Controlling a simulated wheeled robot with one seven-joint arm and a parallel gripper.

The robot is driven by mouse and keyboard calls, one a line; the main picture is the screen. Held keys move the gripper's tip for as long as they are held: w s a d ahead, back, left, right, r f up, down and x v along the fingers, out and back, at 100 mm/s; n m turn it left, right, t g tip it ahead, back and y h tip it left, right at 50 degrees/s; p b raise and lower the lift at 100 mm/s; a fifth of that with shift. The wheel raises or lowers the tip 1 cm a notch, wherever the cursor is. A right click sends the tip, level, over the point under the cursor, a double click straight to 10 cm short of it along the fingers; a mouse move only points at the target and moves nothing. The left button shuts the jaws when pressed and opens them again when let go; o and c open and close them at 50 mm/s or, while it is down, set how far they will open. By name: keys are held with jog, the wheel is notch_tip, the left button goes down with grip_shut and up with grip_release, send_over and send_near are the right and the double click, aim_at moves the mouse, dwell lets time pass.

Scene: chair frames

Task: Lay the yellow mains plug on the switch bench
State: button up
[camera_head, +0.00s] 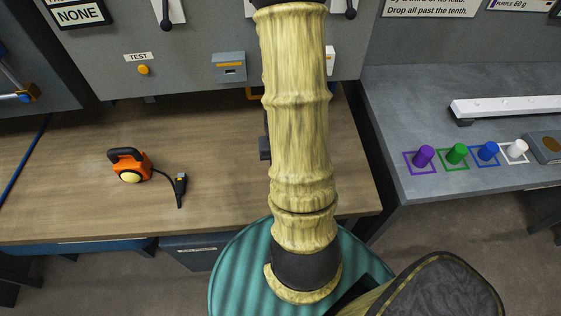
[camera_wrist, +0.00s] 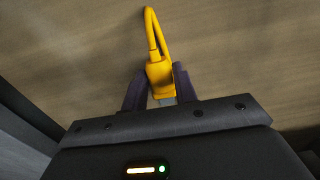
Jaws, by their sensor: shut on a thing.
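The yellow mains plug (camera_wrist: 157,72) with its looped yellow cable shows in the wrist view, between the two dark fingers of my gripper (camera_wrist: 160,76). The gripper is shut on the plug. A brown wood surface lies behind it; whether the plug touches it I cannot tell. In the head view a wood-topped bench (camera_head: 80,205) stands below a grey panel with levers, and it appears to be the switch bench. My arm hides most of the gripper and the plug there. A small yellow-orange piece (camera_head: 251,94) shows left of the arm, perhaps the cable.
An orange device (camera_head: 130,166) with a black handle and a cord ending in a dark plug (camera_head: 180,188) lies on the bench's left. A grey panel box (camera_head: 229,67) is behind. A grey bench (camera_head: 420,110) with coloured pegs stands right. Bare wood lies between the dark plug and my arm.

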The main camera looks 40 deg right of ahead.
jog(key=shift+f+b, duration=0.8)
jog(key=shift+f, duration=0.2)
jog(key=o, duration=1.2)
jog(key=shift+c, duration=0.2)
notch_tip(320, 180, up, 17)
jog(key=p, duration=0.1)
jog(key=shift+r+p, duration=0.2)
jog(key=shift+p, duration=0.2)
jog(key=shift+a, duration=0.15)
jog(key=w+a+n+t+p, duration=0.1)
jog(key=a+n, duration=0.5)
jog(key=a, duration=1)
jog(key=shift+w+r+n+t+p, duration=0.35)
jog(key=shift+w+t, duration=0.35)
jog(key=shift+w, duration=0.35)
